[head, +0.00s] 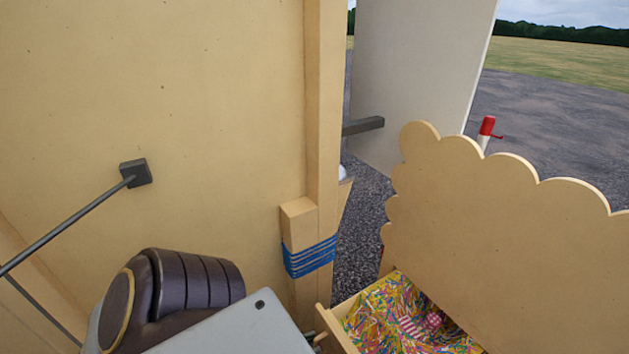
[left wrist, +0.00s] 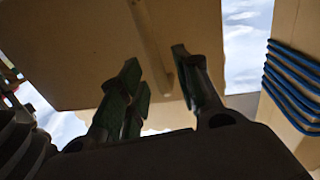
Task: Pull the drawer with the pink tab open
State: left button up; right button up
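A pale wooden drawer (head: 336,331) stands pulled out at the bottom of the head view, below a scalloped wooden board (head: 510,235). It holds coloured paper shreds and a pink striped item (head: 432,322). No pink tab shows in either view. My left arm is at the bottom of the head view and hides what lies left of the drawer. My left gripper (left wrist: 160,75) shows in the left wrist view with its fingers apart, beneath a wooden panel (left wrist: 75,45). A narrow wooden strip (left wrist: 152,45) lies beyond the gap; I see nothing clearly gripped. My right gripper is out of view.
A tall wooden wall (head: 220,90) and a post (head: 322,110) fill the left. Blue cord (head: 309,257) wraps a block there. A white panel (head: 415,75) stands behind. A red and white post (head: 486,130) stands beyond the board on open gravel.

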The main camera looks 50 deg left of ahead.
pick_arm(q)
jog(key=v, duration=1)
dwell(0.5)
notch_tip(320, 180, down, 16)
jog(key=d+n+g+y+p, duration=0.1)
jog(key=n+g+y+p, duration=0.1)
jog(key=g+y+p, duration=0.45)
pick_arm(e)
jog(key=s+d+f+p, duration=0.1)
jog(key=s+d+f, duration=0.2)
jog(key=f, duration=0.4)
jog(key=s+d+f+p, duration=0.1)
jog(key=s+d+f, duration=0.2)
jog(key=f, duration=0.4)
pick_arm(q)
jog(key=s+d+f+m+g+p, duration=0.1)
jog(key=s+d+f+g+p, duration=0.3)
jog(key=g, duration=0.5)
jog(key=shift+s+d+f+h+p, duration=0.35)
jog(key=shift+s+d+p, duration=0.7)
jog(key=shift+s, duration=0.3)
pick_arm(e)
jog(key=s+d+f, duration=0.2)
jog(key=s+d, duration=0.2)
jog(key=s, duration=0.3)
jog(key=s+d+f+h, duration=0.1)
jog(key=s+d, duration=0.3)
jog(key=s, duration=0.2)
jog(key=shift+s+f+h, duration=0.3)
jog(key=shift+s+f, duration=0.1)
